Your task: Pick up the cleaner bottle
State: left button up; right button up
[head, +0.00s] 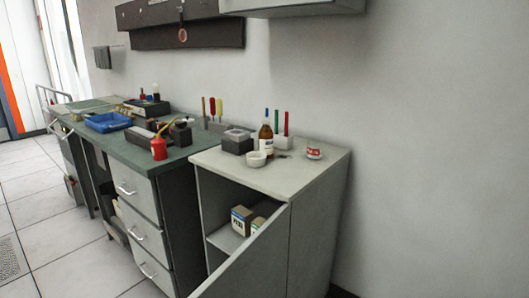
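A brown bottle with a pale label (266,140) stands upright on the light-topped cabinet (315,170), and looks like the cleaner bottle, though its label is too small to read. A small white bowl (256,159) stands close in front of it, and a dark grey box (237,142) is just to its left. A light holder with upright coloured-handled tools (285,141) is right behind it and to its right. Neither of my grippers is in view.
A white tin with red marking (313,152) stands at the cabinet top's right. The cabinet's door (250,265) hangs open, with small boxes (241,220) inside. The green-topped bench (135,152) at left holds a red oil can (159,148) and blue tray (108,122). Tiled floor at left is clear.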

aim_at(266, 134)
jog(key=z, duration=2.05)
jog(key=i, duration=2.2)
jog(key=u, duration=3.9)
